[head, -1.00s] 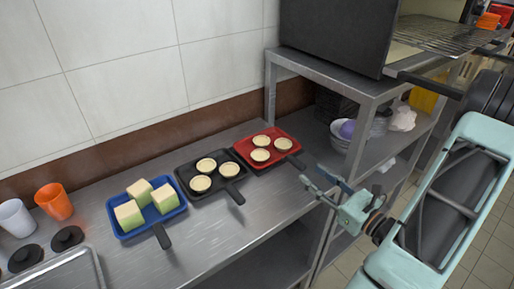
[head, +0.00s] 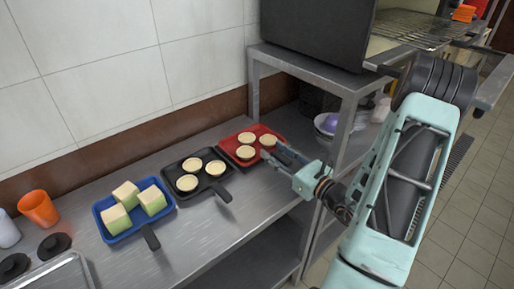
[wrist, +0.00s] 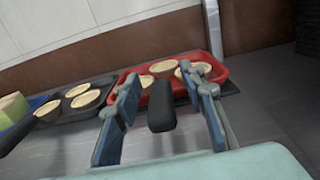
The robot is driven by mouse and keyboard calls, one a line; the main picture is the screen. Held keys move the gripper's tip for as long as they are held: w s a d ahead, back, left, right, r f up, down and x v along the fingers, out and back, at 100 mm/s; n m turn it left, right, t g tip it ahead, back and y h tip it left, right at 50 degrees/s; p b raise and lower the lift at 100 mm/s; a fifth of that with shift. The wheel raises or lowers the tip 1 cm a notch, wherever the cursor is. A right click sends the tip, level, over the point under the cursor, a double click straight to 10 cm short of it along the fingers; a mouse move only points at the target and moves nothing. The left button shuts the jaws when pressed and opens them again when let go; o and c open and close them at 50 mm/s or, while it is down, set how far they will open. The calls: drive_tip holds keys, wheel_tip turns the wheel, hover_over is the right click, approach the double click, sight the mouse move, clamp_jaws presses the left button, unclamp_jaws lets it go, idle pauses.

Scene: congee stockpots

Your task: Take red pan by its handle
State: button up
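The red pan (head: 233,146) sits at the right end of the steel counter and holds several round pastry shells; it also shows in the wrist view (wrist: 152,99). Its black handle (wrist: 161,110) points toward me and lies between my two fingers in the wrist view, with gaps on both sides. My gripper (head: 272,156) is open at the pan's front right edge and covers the handle in the head view. My gripper in the wrist view (wrist: 162,118) has its blue finger pads spread apart, not touching the handle.
Left of the red pan are a black pan (head: 190,164) with pastry shells and a blue pan (head: 116,235) with pale green blocks. A steel shelf post (head: 342,140) rises right of my gripper. An orange cup (head: 38,208) stands far left. The counter front is clear.

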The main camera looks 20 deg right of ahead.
clamp_jaws()
drive_tip(key=shift+r, duration=0.1)
idle(0.5)
